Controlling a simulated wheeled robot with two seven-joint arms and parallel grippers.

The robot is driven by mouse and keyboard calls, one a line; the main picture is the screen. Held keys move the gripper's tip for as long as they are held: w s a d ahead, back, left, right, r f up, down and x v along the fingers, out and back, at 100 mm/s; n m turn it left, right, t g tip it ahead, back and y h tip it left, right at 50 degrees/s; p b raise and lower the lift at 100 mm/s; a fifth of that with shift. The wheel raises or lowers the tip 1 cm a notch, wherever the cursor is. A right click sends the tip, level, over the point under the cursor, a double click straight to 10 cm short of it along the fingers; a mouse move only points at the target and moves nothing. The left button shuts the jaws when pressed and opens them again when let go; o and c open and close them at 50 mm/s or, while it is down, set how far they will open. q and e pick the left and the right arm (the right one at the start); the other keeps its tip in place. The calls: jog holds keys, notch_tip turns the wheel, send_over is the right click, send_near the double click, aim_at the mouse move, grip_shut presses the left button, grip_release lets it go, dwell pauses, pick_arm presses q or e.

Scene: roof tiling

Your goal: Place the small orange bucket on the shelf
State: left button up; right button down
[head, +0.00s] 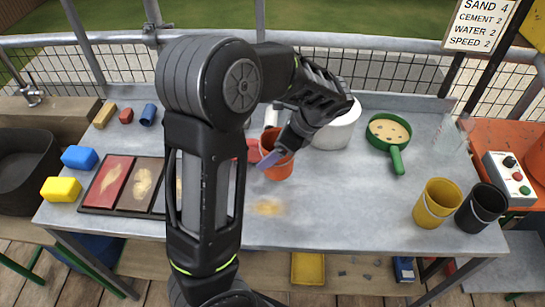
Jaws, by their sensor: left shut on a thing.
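The small orange bucket (279,168) is in the middle of the grey metal table (335,215), partly covered by my left gripper (268,158). My left gripper reaches down to its rim from the upper right and is shut on it. I cannot tell whether the bucket's base touches the table. A lower wooden shelf (352,282) shows under the table's front edge. My right gripper is not in view.
A white bucket (338,130) stands behind right of the orange one, and a green sieve (388,132) further right. Yellow (434,206) and black (482,208) buckets stand at the front right. A tray of coloured panels (110,187) lies left. A yellow tray (307,268) is below.

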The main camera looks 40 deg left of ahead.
pick_arm(q)
jog(key=shift+f, duration=1.85)
jog(key=shift+f, duration=0.15)
jog(key=o, duration=1.3)
jog(key=shift+c, duration=0.2)
jog(key=v, duration=1.1)
jog(key=shift+a, duration=0.15)
jog(key=shift+w+d+r+p, duration=0.1)
jog(key=shift+d+r+p, duration=0.25)
jog(key=shift+r, duration=0.3)
